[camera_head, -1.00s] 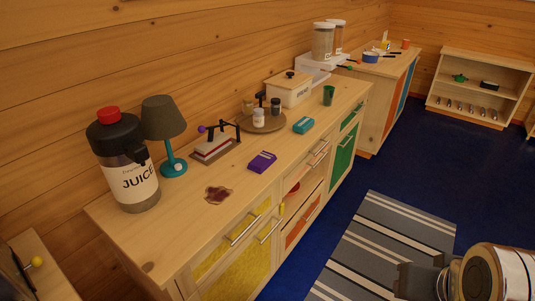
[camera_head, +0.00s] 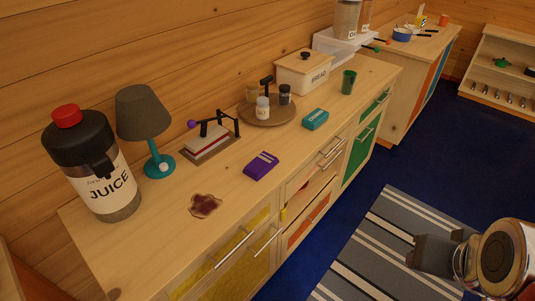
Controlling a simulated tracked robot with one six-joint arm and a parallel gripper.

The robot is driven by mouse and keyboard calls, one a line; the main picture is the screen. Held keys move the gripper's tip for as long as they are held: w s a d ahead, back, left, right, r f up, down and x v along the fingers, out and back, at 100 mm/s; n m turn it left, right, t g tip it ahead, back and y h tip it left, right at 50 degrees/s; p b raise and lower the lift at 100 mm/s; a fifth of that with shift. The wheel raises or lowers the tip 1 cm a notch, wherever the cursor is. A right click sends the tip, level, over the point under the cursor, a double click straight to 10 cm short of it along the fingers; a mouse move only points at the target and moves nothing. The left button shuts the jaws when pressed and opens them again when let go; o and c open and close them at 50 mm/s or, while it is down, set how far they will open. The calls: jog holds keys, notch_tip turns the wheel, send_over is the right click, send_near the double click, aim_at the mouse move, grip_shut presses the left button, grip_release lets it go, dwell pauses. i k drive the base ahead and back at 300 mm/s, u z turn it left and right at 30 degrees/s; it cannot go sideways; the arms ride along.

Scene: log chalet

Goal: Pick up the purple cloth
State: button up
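The purple cloth (camera_head: 261,166) is a small folded bundle with pale stripes on its top. It lies flat on the wooden cabinet top (camera_head: 235,205), between the dark red spill and the teal folded item. My gripper (camera_head: 418,252) is the dark grey part at the lower right, out over the striped rug, well to the right of the cabinet and apart from the cloth. From this angle I cannot tell whether its fingers are apart. Nothing shows in it.
A dark red spill (camera_head: 204,206) lies left of the cloth. Behind stand a napkin holder (camera_head: 208,146), a lamp (camera_head: 144,115), a juice jug (camera_head: 92,165) and a round tray (camera_head: 284,119). A teal folded item (camera_head: 315,119) lies to the right. Striped rug (camera_head: 375,240) covers the floor in front.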

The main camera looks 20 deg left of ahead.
aim_at(260, 166)
jog(key=i, duration=1.5)
jog(key=u, duration=3.25)
